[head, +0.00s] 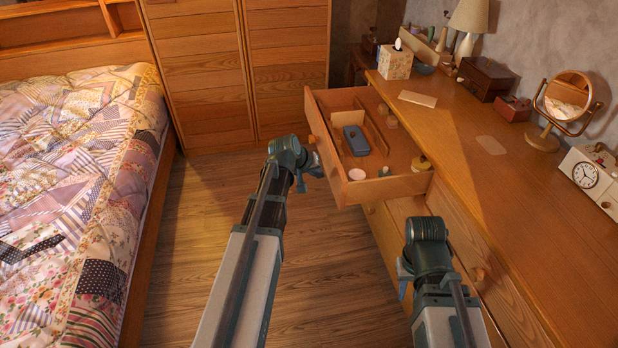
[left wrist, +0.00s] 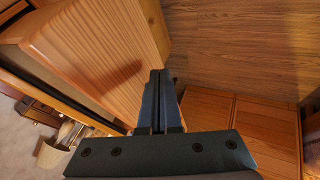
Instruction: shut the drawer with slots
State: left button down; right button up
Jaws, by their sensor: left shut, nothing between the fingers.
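The drawer with slots (head: 345,192) is pulled out from the wooden dresser. Its inside has thin dividers and holds a blue-grey case, a pink round item and small jars. My left gripper (head: 314,167) is beside the drawer's front panel, close to its knob (head: 312,139); I cannot tell if it touches. In the left wrist view its fingers (left wrist: 158,100) are together and empty, next to the wooden drawer front (left wrist: 95,60), with a shadow on the wood. My right gripper (head: 403,272) is low by the dresser front; its fingers are mostly hidden.
The dresser top (head: 500,170) carries a tissue box (head: 395,62), wooden boxes, a lamp, a round mirror (head: 568,97) and a clock. Lower drawers with knobs lie below the open one. A bed (head: 75,190) is on the left. The floor (head: 200,230) between is clear.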

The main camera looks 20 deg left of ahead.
pick_arm(q)
jog(key=shift+w+d+r, duration=0.1)
jog(key=shift+w+d, duration=0.2)
jog(key=shift+d, duration=0.2)
jog(key=shift+w+d, duration=0.3)
jog(key=shift+d, duration=0.2)
pick_arm(e)
jog(key=shift+r, duration=0.1)
pick_arm(q)
jog(key=w+d, duration=0.5)
jog(key=d, duration=0.2)
jog(key=w+d, duration=0.5)
jog(key=d, duration=0.3)
jog(key=w+d, duration=0.6)
jog(key=d, duration=0.2)
jog(key=shift+d, duration=0.25)
jog(key=shift+w+d, duration=0.3)
jog(key=shift+d, duration=0.15)
jog(key=shift+d+r, duration=0.1)
